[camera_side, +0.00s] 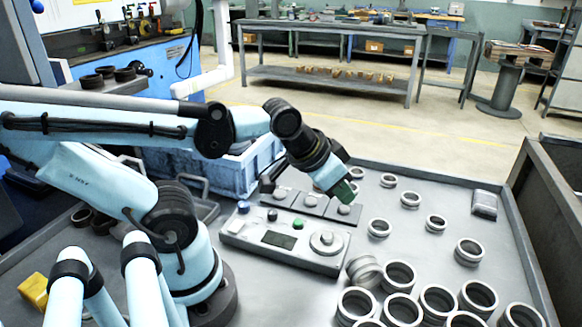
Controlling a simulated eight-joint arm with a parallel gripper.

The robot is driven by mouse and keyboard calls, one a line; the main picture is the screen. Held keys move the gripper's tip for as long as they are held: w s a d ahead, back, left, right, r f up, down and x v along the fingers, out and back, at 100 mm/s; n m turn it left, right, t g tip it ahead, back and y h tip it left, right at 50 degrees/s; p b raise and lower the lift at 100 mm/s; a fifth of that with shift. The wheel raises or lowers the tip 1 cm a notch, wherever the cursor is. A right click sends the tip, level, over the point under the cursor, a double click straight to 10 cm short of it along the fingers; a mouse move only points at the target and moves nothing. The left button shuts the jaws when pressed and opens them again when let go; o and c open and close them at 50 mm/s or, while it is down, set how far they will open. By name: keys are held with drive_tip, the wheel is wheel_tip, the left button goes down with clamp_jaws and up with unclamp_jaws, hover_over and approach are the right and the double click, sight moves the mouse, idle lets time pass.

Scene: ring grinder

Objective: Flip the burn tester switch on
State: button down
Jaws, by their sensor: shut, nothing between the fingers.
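The burn tester appears to be the light grey control box (245,235) on the grey table in the middle. It has a small display (279,240), a green button (298,223), a dark button (272,215) and a round knob (326,242). Behind it stand dark panels with small round knobs (311,201). I cannot tell which part is the switch. My gripper (344,191) is shut and empty, tilted down just above the rightmost panel (343,210). Its tips look dark green. I cannot tell whether they touch the panel.
Several metal rings (400,275) cover the right and front of the table. A grey block (484,204) lies near the right edge. A blue crate (235,170) stands behind the tester. A yellow object (35,290) is at the lower left. The table has a raised rim (520,235).

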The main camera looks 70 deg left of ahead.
drive_tip(key=shift+a, duration=0.1)
drive_tip(key=s+a+r+n+g, duration=0.1)
drive_tip(key=s+a+n+g, duration=0.2)
drive_tip(key=n, duration=0.6)
drive_tip(key=s+a+r+n+g+y, duration=0.1)
drive_tip(key=s+a+r+n+g, duration=0.1)
drive_tip(key=s+n, duration=0.5)
drive_tip(key=s+a+r+n+g+y, duration=0.1)
drive_tip(key=s+a+n+g, duration=0.2)
drive_tip(key=n, duration=0.8)
drive_tip(key=shift+s+a+r+g, duration=0.35)
drive_tip(key=shift+s+g, duration=0.45)
drive_tip(key=shift+s, duration=0.6)
drive_tip(key=shift+f, duration=0.15)
hover_over(232, 229)
drive_tip(key=f, duration=0.9)
drive_tip(key=shift+w+d+f, duration=0.1)
drive_tip(key=shift+w+d, duration=0.2)
drive_tip(key=shift+w, duration=0.1)
drive_tip(key=shift+f, duration=2.1)
